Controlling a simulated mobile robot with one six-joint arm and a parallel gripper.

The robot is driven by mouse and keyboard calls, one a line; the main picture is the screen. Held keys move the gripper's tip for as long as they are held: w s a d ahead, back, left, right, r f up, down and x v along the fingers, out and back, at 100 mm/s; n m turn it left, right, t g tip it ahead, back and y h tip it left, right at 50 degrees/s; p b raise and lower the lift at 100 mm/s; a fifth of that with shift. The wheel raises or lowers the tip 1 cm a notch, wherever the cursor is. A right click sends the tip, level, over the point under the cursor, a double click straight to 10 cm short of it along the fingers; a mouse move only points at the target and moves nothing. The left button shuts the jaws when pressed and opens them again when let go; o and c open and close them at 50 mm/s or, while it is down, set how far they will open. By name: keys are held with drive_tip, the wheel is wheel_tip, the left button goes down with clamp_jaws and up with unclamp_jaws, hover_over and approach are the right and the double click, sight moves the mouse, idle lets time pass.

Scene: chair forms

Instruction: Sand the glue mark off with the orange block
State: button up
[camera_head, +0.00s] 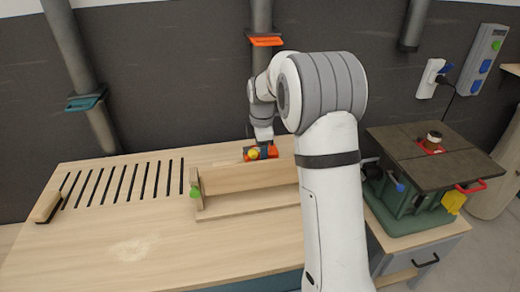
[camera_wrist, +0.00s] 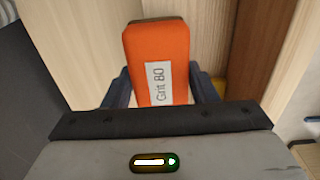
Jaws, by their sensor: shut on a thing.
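The orange block (camera_wrist: 170,40), with a white label reading "Grit 80", is between the two dark fingers of my gripper (camera_wrist: 160,92) in the wrist view. My gripper is shut on it. In the head view the gripper (camera_head: 262,150) and the orange block (camera_head: 249,157) are at the back of the bench, behind the wooden piece with an upright board. A pale, whitish mark (camera_head: 133,250) lies on the bench top at the front left, well away from the gripper. I cannot tell for sure that it is glue.
An L-shaped wooden piece (camera_head: 240,203) stands mid-bench, with a green part at its left end. A brush (camera_head: 46,207) lies at the left edge, beside several dark slots. A green machine (camera_head: 410,190) stands at the right. The bench's front left is clear.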

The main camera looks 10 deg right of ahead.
drive_tip(key=shift+f, duration=0.25)
drive_tip(key=shift+d, duration=0.2)
drive_tip(key=shift+d+r, duration=0.1)
drive_tip(key=shift+d, duration=1.15)
drive_tip(key=shift+a, duration=1.45)
drive_tip(key=shift+d, duration=0.1)
drive_tip(key=shift+d, duration=0.1)
drive_tip(key=shift+d, duration=1.25)
drive_tip(key=shift+s+r+p, duration=0.2)
drive_tip(key=shift+r+p, duration=2.85)
drive_tip(key=shift+r, duration=1.35)
